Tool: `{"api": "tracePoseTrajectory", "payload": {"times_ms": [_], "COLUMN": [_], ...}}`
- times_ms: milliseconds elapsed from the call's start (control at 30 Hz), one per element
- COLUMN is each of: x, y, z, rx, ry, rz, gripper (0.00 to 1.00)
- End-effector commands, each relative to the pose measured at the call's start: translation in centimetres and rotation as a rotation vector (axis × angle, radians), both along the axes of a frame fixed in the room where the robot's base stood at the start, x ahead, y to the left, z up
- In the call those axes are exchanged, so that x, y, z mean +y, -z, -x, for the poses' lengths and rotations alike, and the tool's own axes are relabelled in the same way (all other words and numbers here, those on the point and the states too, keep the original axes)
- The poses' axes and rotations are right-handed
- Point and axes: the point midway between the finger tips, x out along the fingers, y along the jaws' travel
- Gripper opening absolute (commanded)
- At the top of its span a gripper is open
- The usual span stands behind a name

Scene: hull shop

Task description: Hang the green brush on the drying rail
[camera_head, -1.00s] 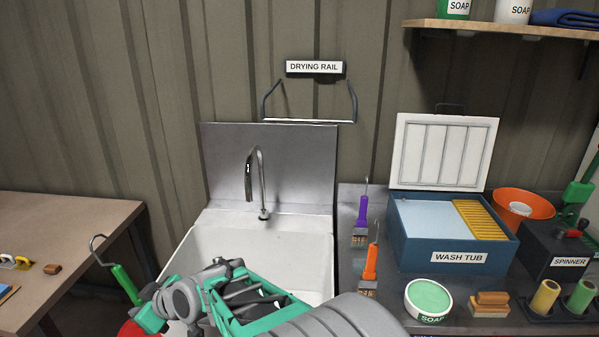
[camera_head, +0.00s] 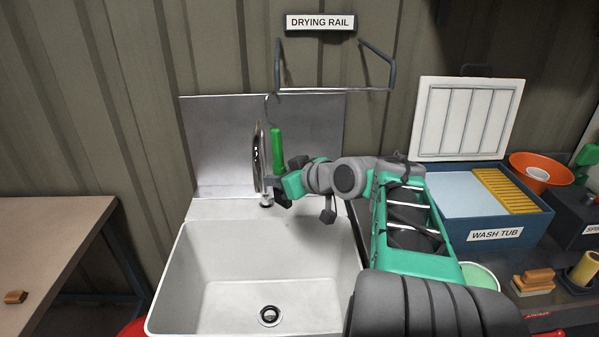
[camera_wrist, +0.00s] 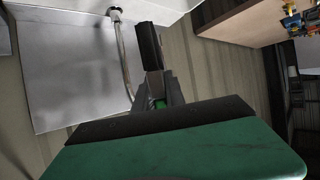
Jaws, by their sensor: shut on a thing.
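The green brush (camera_head: 277,152) stands upright in my gripper (camera_head: 282,188), with its hook pointing up. My gripper is shut on the brush, in front of the sink's steel backsplash and just right of the tap. The drying rail (camera_head: 335,89) is on the wall above the backsplash, under its sign. The brush's hook is a little below and left of the rail's bar, apart from it. In the wrist view only a small green piece of the brush (camera_wrist: 160,104) shows between the fingers; its bristle end is hard to make out.
The tap (camera_head: 261,165) rises close left of the brush, over the white sink (camera_head: 215,250). The blue wash tub (camera_head: 495,235) with its open lid (camera_head: 467,118) stands at the right. A wooden table (camera_head: 45,240) is at the left. The wall around the rail is clear.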

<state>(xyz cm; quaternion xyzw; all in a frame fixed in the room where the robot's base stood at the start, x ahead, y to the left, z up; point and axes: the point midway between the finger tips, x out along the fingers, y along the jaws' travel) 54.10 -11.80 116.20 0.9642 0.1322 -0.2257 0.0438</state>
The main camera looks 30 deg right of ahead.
Motion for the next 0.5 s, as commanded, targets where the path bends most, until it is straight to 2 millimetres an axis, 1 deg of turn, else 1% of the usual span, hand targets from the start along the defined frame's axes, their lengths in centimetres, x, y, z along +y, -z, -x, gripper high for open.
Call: {"api": "tracePoseTrajectory", "payload": {"times_ms": [33, 100, 233, 367, 500], "x": [-2.1, -3.4, -4.4, -4.8, -5.9], "y": [-0.8, -2.2, -3.3, -3.6, -3.7], "z": [0.7, 1.6, 2.3, 2.1, 1.8], "rx": [-0.018, -0.039, -0.054, -0.055, -0.054], "ry": [0.015, 0.016, 0.012, 0.008, 0.008], "rz": [-0.01, -0.026, -0.039, -0.043, -0.043], "gripper": [0.0, 0.0, 0.0, 0.0, 0.0]}}
